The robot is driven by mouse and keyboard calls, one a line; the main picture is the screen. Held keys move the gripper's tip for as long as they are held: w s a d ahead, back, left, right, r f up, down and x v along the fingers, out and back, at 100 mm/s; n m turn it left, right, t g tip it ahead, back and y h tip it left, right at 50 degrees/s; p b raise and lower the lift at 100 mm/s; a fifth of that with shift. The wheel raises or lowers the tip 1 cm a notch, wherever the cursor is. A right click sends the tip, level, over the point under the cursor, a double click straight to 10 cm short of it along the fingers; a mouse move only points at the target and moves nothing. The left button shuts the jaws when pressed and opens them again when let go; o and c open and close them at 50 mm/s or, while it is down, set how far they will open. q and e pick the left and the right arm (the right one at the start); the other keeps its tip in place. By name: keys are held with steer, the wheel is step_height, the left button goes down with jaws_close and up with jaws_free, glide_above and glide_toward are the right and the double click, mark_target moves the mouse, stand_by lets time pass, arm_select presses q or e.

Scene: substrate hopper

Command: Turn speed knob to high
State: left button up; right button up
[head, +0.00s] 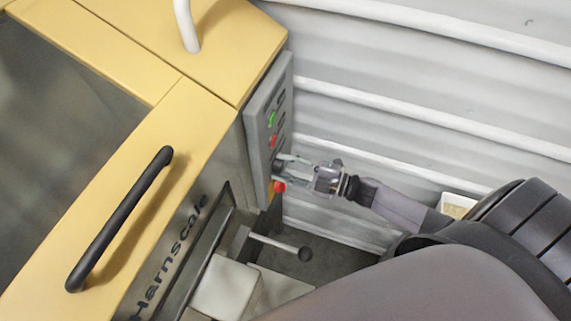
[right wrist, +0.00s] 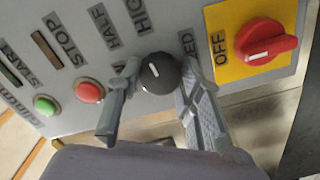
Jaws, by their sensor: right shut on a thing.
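The black speed knob (right wrist: 159,74) sits on the grey control panel (right wrist: 100,25), below the labels HALF and HIGH in the right wrist view. A short white mark shows on its face, but I cannot tell exactly which label it points at. My right gripper (right wrist: 158,78) has one finger on each side of the knob and is shut on it. In the head view my right gripper (head: 283,166) reaches the panel from the right and mostly hides the knob. My left gripper is not in view.
A red rotary switch (right wrist: 269,43) on a yellow OFF plate is close to one finger. Red (right wrist: 89,90) and green (right wrist: 46,105) buttons lie on the other side. The yellow hopper (head: 200,115) has a black handle (head: 120,220).

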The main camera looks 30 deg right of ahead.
steer(key=shift+m, duration=0.6)
steer(key=o, duration=1.2)
steer(key=shift+c, duration=0.2)
steer(key=v, duration=1.2)
steer(key=shift+s+f, duration=0.1)
